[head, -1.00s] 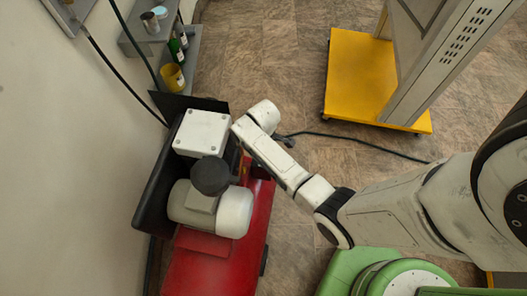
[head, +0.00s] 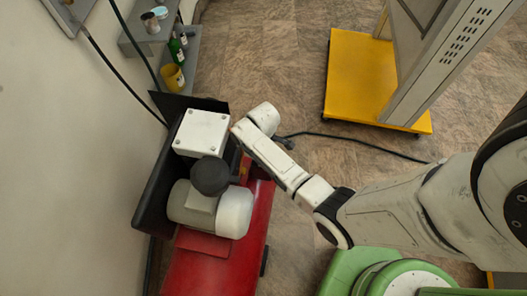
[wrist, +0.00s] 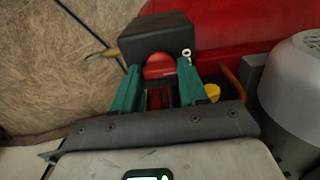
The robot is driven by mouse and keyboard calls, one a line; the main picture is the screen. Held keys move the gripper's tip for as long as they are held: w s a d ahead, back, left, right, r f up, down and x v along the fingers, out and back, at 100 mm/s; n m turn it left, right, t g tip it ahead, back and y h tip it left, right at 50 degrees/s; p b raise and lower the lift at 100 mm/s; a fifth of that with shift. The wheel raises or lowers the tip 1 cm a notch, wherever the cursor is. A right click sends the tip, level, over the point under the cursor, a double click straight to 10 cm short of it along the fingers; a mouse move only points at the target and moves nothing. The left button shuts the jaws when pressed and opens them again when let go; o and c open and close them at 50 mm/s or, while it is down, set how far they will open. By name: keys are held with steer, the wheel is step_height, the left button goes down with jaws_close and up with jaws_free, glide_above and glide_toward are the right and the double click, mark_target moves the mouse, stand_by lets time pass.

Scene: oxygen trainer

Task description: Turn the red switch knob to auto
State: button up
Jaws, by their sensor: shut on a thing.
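The red switch knob (wrist: 159,66) shows in the wrist view on the face of a dark box (wrist: 158,36). My gripper (wrist: 159,75) has two green fingers, one on each side of the knob, and is shut on it. The exact contact at the fingertips is hard to make out. In the head view the knob and fingers are hidden; only my wrist (head: 264,117) shows, beside the machine's right side.
A red tank (head: 215,265) carries a grey motor (head: 232,213) and a white-lidded box (head: 202,130). A small yellow part (wrist: 212,91) sits right of my fingers. A black cable (head: 350,139) crosses the floor near a yellow-based cabinet (head: 355,75). Open floor lies between.

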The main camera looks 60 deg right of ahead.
steer(key=shift+m, duration=0.3)
steer(key=m+p, duration=0.2)
steer(key=m, duration=0.1)
steer(key=shift+r, duration=0.1)
steer(key=m+p, duration=0.1)
steer(key=m, duration=0.5)
steer(key=m+p, duration=0.1)
steer(key=m, duration=0.3)
steer(key=shift+m+p, duration=0.5)
steer(key=shift+m, duration=1.6)
steer(key=o, duration=1)
steer(key=shift+o, duration=0.2)
